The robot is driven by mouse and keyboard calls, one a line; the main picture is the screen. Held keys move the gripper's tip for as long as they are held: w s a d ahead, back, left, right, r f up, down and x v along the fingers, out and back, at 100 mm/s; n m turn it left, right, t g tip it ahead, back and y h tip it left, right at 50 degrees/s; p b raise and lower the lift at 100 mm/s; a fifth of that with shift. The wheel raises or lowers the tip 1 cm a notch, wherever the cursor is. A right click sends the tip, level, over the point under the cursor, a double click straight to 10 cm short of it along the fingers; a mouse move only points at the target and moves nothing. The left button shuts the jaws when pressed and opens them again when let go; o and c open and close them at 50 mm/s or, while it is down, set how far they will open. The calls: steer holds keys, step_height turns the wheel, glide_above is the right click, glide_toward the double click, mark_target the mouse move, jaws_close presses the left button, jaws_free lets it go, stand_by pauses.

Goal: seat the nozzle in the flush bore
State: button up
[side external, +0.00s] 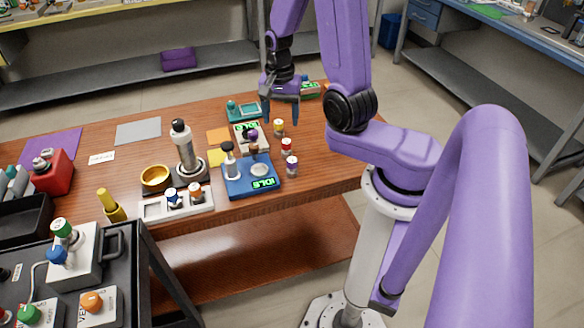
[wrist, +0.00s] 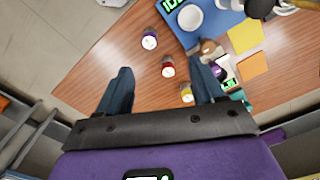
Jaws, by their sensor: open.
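My gripper (side external: 282,112) is open and empty above the back right part of the wooden table. I cannot tell which part is the nozzle or pick out the flush bore.
Yellow (side external: 279,129), red (side external: 286,147) and purple (side external: 292,166) vials stand right of the instrument. A white tray (side external: 150,209) with capped bottles, a gold bowl (side external: 155,180) and a tall cylinder (side external: 185,150) stand to its left. Wood right of the vials is clear.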

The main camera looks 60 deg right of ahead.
mark_target(292, 160)
steer(key=shift+s+d+f+m, duration=0.4)
steer(key=shift+f+m, duration=0.15)
steer(key=shift+f, duration=2.55)
steer(key=shift+s+d+f+m, duration=0.25)
steer(key=shift+d+f+m, duration=0.2)
steer(key=shift+f, duration=2.7)
steer(key=shift+s+d+f+m, duration=0.35)
steer(key=shift+f+m, duration=0.25)
steer(key=shift+f, duration=2.5)
steer(key=c, duration=1.2)
